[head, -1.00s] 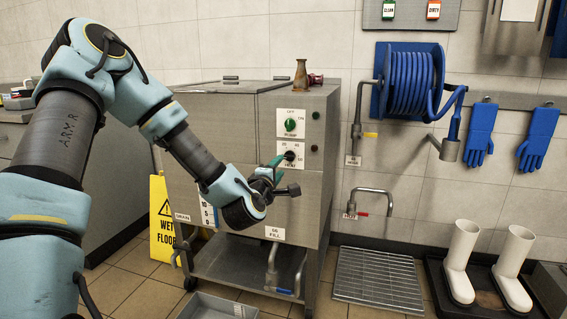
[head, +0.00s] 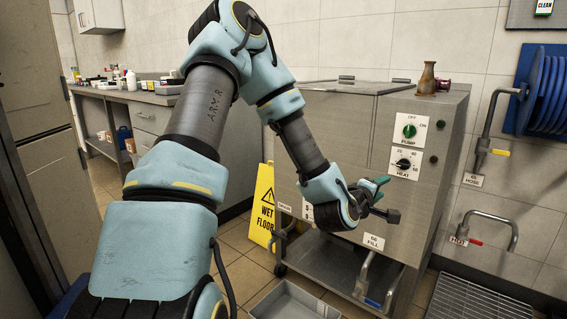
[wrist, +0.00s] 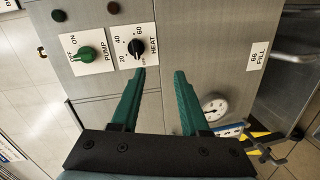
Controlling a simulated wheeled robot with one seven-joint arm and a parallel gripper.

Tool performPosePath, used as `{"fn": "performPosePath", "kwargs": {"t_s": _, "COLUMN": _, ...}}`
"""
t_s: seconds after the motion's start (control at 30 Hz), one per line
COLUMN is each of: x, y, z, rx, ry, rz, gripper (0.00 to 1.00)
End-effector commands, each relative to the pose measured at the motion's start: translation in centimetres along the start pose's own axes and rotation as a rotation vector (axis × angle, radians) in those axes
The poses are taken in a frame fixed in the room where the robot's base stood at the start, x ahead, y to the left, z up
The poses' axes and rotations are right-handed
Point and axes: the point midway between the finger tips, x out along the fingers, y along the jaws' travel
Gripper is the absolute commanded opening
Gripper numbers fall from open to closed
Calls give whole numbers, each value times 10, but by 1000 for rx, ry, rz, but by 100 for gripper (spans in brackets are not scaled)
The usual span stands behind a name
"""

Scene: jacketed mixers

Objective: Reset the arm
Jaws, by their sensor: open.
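My gripper (head: 378,197) is in front of the steel mixer cabinet (head: 335,115), just below its heat knob. In the wrist view my gripper (wrist: 160,78) shows two green fingers spread apart with nothing between them. The black heat knob (head: 403,164) and the green pump knob (head: 409,131) sit on white plates on the cabinet front. In the wrist view the heat knob (wrist: 136,47) lies just beyond the left fingertip, apart from it, and the pump knob (wrist: 87,53) is further left. My arm is raised and bent across the middle of the head view.
A yellow wet-floor sign (head: 262,207) stands left of the cabinet. A grey tray (head: 293,302) lies on the floor in front. The hot tap (head: 490,222) and blue hose reel (head: 545,90) are on the right wall. A counter (head: 140,97) with bottles stands at back left.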

Motion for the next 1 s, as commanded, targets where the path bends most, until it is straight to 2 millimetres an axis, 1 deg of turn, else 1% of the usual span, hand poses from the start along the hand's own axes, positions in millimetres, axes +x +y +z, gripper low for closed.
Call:
{"fn": "performPosePath", "kwargs": {"t_s": 0.03, "x": -6, "y": -11, "z": -10, "rx": 98, "ry": -19, "rz": -71, "gripper": 45}}
{"fn": "performPosePath", "kwargs": {"t_s": 0.07, "x": -10, "y": -21, "z": -16, "rx": 159, "ry": -36, "rz": -124, "gripper": 45}}
{"fn": "performPosePath", "kwargs": {"t_s": 0.1, "x": -19, "y": -34, "z": -26, "rx": 243, "ry": -58, "rz": -200, "gripper": 45}}
{"fn": "performPosePath", "kwargs": {"t_s": 0.17, "x": -35, "y": -54, "z": -43, "rx": 359, "ry": -92, "rz": -318, "gripper": 45}}
{"fn": "performPosePath", "kwargs": {"t_s": 0.2, "x": -49, "y": -65, "z": -56, "rx": 429, "ry": -116, "rz": -396, "gripper": 45}}
{"fn": "performPosePath", "kwargs": {"t_s": 0.27, "x": -72, "y": -80, "z": -76, "rx": 520, "ry": -153, "rz": -513, "gripper": 45}}
{"fn": "performPosePath", "kwargs": {"t_s": 0.3, "x": -90, "y": -89, "z": -89, "rx": 572, "ry": -179, "rz": -591, "gripper": 45}}
{"fn": "performPosePath", "kwargs": {"t_s": 0.37, "x": -120, "y": -99, "z": -107, "rx": 634, "ry": -223, "rz": -705, "gripper": 45}}
{"fn": "performPosePath", "kwargs": {"t_s": 0.4, "x": -141, "y": -104, "z": -119, "rx": 666, "ry": -254, "rz": -775, "gripper": 45}}
{"fn": "performPosePath", "kwargs": {"t_s": 0.47, "x": -172, "y": -109, "z": -132, "rx": 698, "ry": -302, "rz": -871, "gripper": 45}}
{"fn": "performPosePath", "kwargs": {"t_s": 0.5, "x": -192, "y": -111, "z": -139, "rx": 710, "ry": -334, "rz": -926, "gripper": 45}}
{"fn": "performPosePath", "kwargs": {"t_s": 0.63, "x": -250, "y": -112, "z": -151, "rx": 716, "ry": -433, "rz": -1061, "gripper": 45}}
{"fn": "performPosePath", "kwargs": {"t_s": 0.7, "x": -277, "y": -111, "z": -153, "rx": 705, "ry": -486, "rz": -1114, "gripper": 45}}
{"fn": "performPosePath", "kwargs": {"t_s": 0.83, "x": -324, "y": -105, "z": -151, "rx": 672, "ry": -580, "rz": -1183, "gripper": 45}}
{"fn": "performPosePath", "kwargs": {"t_s": 0.87, "x": -335, "y": -103, "z": -149, "rx": 661, "ry": -603, "rz": -1195, "gripper": 45}}
{"fn": "performPosePath", "kwargs": {"t_s": 0.9, "x": -337, "y": -89, "z": -151, "rx": 661, "ry": -611, "rz": -1197, "gripper": 45}}
{"fn": "performPosePath", "kwargs": {"t_s": 1.0, "x": -339, "y": -69, "z": -154, "rx": 661, "ry": -611, "rz": -1196, "gripper": 45}}
